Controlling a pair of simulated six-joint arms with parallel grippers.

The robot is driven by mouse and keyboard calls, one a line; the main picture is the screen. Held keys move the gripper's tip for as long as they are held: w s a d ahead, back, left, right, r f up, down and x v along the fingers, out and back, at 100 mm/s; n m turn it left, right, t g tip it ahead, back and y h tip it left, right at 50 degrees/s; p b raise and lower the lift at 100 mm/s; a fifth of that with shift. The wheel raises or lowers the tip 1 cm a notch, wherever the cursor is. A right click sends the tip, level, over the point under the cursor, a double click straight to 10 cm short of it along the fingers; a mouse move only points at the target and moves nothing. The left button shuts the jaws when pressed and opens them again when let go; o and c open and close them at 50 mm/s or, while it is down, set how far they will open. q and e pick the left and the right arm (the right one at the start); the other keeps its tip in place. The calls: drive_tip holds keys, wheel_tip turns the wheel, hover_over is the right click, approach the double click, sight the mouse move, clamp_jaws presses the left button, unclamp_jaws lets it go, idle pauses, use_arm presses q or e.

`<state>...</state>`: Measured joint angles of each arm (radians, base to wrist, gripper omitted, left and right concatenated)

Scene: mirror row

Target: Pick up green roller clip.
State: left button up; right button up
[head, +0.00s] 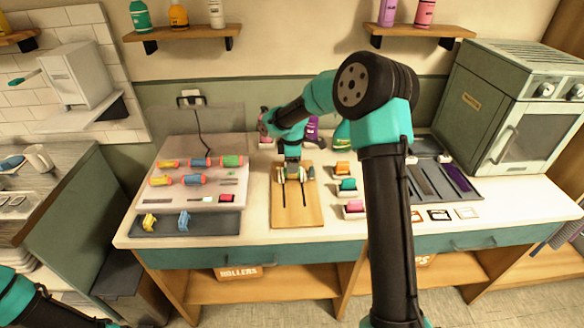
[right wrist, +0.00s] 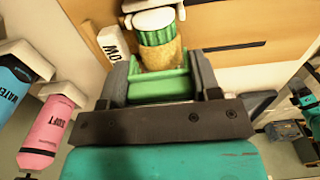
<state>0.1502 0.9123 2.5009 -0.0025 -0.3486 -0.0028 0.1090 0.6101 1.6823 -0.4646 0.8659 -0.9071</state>
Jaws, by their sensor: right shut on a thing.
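The green roller clip (right wrist: 160,88) is between the two fingers of my right gripper (right wrist: 158,74) in the right wrist view. My right gripper is shut on it. A striped green roller wrapped in a yellowish strand (right wrist: 160,50) lies just beyond the clip, close to it; I cannot tell if they touch. In the head view my right gripper (head: 292,174) is low over the back part of the wooden board (head: 297,213), and the clip is too small to make out there. My left gripper is out of view; only part of its arm shows at lower left.
A grey panel with several coloured rollers (head: 232,161) lies left of the board, with a dark tray (head: 215,224) in front. Coloured blocks (head: 347,187) and a dark tray (head: 462,178) are to the right. An oven-like cabinet (head: 510,110) stands at far right.

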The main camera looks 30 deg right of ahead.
drive_tip(key=shift+s+a+r, duration=0.15)
drive_tip(key=shift+s+r, duration=0.1)
drive_tip(key=shift+r, duration=0.1)
drive_tip(key=s+a, duration=0.2)
drive_tip(key=s, duration=0.2)
drive_tip(key=s+a+r, duration=0.1)
drive_tip(key=s+a, duration=0.2)
drive_tip(key=s, duration=0.1)
drive_tip(key=s+a, duration=0.3)
drive_tip(key=s, duration=0.2)
drive_tip(key=shift+s+r, duration=0.1)
drive_tip(key=shift+r, duration=0.1)
